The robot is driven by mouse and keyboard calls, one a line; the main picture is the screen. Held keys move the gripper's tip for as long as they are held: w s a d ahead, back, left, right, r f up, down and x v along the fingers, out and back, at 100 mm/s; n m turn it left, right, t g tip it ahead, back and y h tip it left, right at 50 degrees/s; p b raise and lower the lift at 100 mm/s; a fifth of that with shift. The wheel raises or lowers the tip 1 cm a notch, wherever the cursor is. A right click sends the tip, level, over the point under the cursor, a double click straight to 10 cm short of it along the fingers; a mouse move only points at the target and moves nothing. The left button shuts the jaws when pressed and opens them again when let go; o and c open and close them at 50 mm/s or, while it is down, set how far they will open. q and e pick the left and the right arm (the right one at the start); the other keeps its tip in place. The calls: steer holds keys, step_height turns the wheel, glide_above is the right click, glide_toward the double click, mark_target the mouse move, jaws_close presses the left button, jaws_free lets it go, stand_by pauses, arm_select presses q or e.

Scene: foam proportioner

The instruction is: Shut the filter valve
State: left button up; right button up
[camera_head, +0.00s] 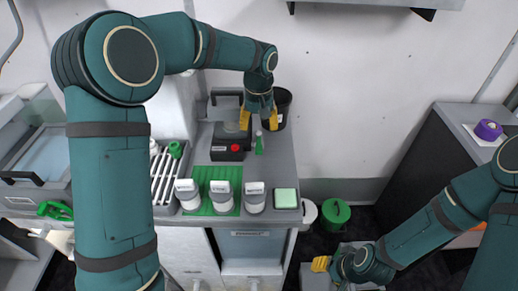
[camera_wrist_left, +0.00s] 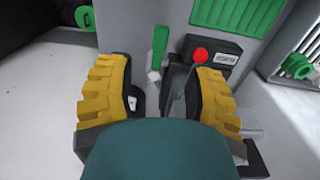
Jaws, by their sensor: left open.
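A small upright green lever (camera_head: 259,143) stands on the grey counter, just right of a black box with a red button (camera_head: 236,149); it may be the filter valve's handle, but no label on it is readable. My left gripper (camera_head: 258,118) is open right behind the lever. In the left wrist view the green lever (camera_wrist_left: 159,46) with its pale stem lies ahead of the gap between the yellow fingers (camera_wrist_left: 157,88), apart from both. The right gripper (camera_head: 321,264) is low at the right of the counter; its fingers are too small to read.
A black bucket (camera_head: 284,101) stands close to the right of my left gripper. A pale green pad (camera_head: 285,198) lies at the front right. The counter between pad and lever is clear.

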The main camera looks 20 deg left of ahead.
mark_target(259, 148)
arm_select(q)
step_height(259, 148, down, 9)
steer(key=shift+r+b, duration=0.1)
steer(key=shift+b, duration=0.75)
steer(key=shift+o, duration=0.2)
jaws_close()
